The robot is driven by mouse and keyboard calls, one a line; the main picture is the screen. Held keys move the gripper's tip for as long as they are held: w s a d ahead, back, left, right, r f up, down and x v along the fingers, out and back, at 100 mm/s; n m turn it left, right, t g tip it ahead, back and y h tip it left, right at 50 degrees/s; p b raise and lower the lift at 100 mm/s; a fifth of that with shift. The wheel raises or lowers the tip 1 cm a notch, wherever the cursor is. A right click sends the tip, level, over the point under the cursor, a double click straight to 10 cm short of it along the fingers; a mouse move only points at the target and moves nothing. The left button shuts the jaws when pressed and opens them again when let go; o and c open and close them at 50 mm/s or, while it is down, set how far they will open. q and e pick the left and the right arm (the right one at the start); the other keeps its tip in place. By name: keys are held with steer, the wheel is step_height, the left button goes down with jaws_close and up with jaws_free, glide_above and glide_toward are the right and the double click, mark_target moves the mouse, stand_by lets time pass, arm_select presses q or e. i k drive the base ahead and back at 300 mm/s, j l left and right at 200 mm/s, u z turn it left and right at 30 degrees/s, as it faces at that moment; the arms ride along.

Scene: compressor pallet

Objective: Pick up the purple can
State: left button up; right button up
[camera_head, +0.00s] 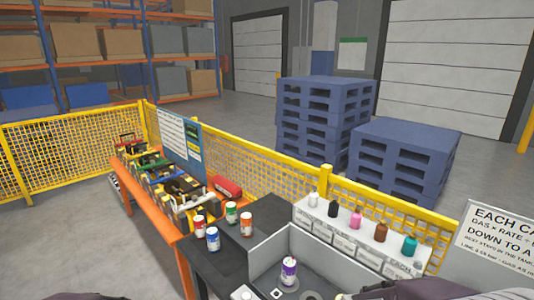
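The purple can (289,271) stands upright, purple with a white band, inside a grey-walled bay (326,249) at the bottom centre right. A pale round shape shows at its base; I cannot tell what it is. Nothing is seen touching the can from above. Neither of my grippers shows; only dark and grey parts, probably of my arms, enter at the bottom left and bottom right edges.
Several cans, such as a blue one (212,239) and a green one (231,212), stand on the dark tabletop (240,262) left of the bay. Small bottles, including a pink one (356,219), line a ledge behind it. A yellow mesh fence (262,170) runs beyond.

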mark_target(289, 273)
steer(key=z, duration=1.95)
steer(key=u, duration=1.55)
steer(key=i+j+z, duration=0.2)
steer(key=j+z, duration=0.2)
steer(key=j, duration=0.3)
steer(key=j+z, duration=0.45)
steer(key=j, duration=0.3)
steer(key=j+z, duration=0.4)
steer(key=j, duration=0.4)
